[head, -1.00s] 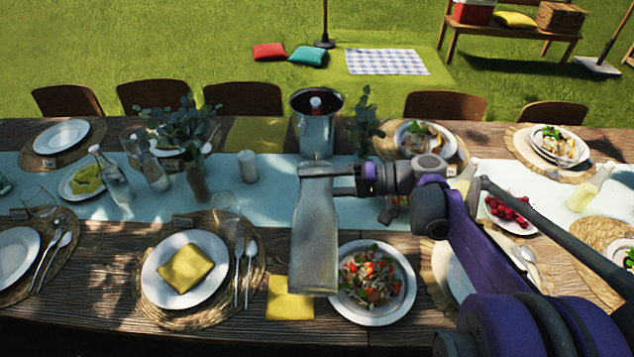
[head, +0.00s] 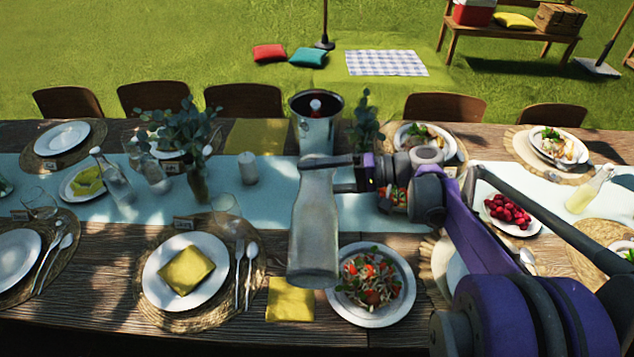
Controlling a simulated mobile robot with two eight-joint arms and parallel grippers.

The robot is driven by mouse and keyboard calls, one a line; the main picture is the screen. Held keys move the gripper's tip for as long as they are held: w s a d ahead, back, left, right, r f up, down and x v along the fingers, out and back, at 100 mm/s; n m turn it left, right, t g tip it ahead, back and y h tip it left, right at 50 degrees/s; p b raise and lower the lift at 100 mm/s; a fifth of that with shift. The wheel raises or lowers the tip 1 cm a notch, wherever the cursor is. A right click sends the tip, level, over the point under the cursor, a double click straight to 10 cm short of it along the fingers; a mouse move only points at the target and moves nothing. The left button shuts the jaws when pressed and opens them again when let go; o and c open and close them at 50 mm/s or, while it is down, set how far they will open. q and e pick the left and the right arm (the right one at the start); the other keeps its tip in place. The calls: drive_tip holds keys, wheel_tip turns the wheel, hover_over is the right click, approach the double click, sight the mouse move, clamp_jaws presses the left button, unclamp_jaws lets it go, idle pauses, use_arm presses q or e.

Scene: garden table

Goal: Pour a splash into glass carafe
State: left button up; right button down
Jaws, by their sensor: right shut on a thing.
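My right gripper (head: 345,174) is shut on the neck of a clear glass bottle or carafe (head: 314,235). It holds this vessel nearly upright above the table, in front of the salad plate's left side. I cannot tell how much liquid is in it. Other clear glass bottles stand at the left on the runner, one with a pale stopper (head: 114,180) and one beside it (head: 157,176). I cannot tell which vessel is the task's glass carafe. My left gripper is not in view.
A steel bucket (head: 316,130) stands behind the held vessel. A salad plate (head: 371,284), a yellow napkin (head: 290,300) and a place setting with a white plate (head: 185,272) lie in front. A candle (head: 248,168), a plant vase (head: 197,183) and a wine glass (head: 225,208) stand left.

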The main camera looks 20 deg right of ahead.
drive_tip(key=shift+w+r+m, duration=0.3)
drive_tip(key=shift+m, duration=0.4)
idle(1.6)
